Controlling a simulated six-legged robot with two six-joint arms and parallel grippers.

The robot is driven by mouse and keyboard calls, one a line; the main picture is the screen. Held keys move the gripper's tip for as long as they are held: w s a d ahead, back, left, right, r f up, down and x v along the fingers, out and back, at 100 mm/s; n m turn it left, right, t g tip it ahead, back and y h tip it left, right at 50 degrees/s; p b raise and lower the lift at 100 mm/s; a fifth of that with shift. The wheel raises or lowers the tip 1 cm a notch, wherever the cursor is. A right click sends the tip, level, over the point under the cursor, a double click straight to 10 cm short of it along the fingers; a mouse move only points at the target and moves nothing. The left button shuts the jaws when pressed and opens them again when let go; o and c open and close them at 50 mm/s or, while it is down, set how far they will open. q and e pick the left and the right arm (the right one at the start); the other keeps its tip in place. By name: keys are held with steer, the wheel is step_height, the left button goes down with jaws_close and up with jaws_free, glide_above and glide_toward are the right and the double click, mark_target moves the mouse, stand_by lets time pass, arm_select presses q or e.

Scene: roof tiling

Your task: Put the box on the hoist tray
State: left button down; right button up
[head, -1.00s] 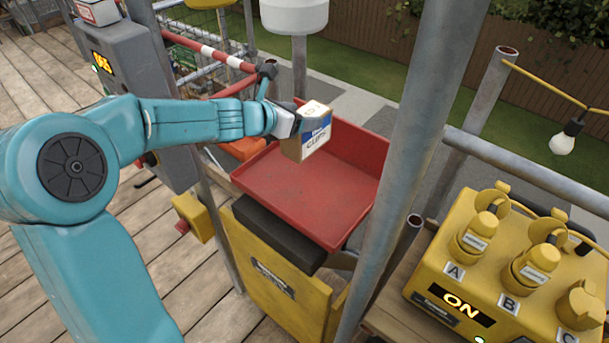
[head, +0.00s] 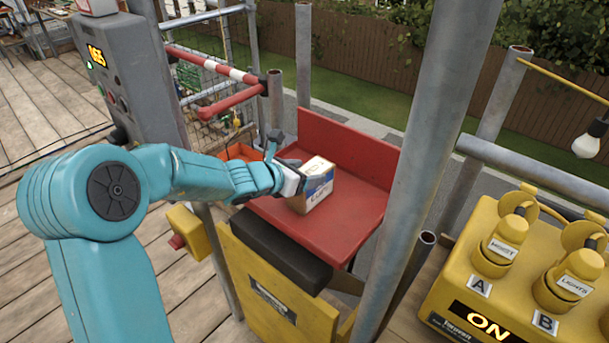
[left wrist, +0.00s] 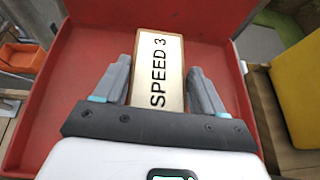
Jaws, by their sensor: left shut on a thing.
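A small cardboard box (head: 320,192) with white and blue print is between the fingers of my left gripper (head: 297,183). It is over the left part of the red hoist tray (head: 350,217), low by the tray floor. I cannot tell whether its underside touches the floor. In the left wrist view, the box's top (left wrist: 158,70) reads "SPEED 3" and lies between the two fingers (left wrist: 160,85), with the red tray floor (left wrist: 90,65) around it. My right gripper is not in view.
A steel pole (head: 418,165) stands just right of the tray. A grey control post (head: 130,80) and a red-and-white rail (head: 215,68) are at the left. A yellow power unit (head: 510,275) reads "ON". The tray's right part is clear.

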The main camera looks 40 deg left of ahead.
arm_select(q)
steer(key=shift+r, duration=0.1)
steer(key=c, duration=0.5)
jaws_free()
steer(key=shift+f, duration=0.2)
steer(key=o, duration=0.4)
steer(key=shift+r, duration=0.1)
steer(key=shift+r, duration=0.15)
steer(key=p+v, duration=0.1)
steer(key=v, duration=1.1)
steer(key=shift+s+p, duration=0.1)
steer(key=shift+p, duration=0.3)
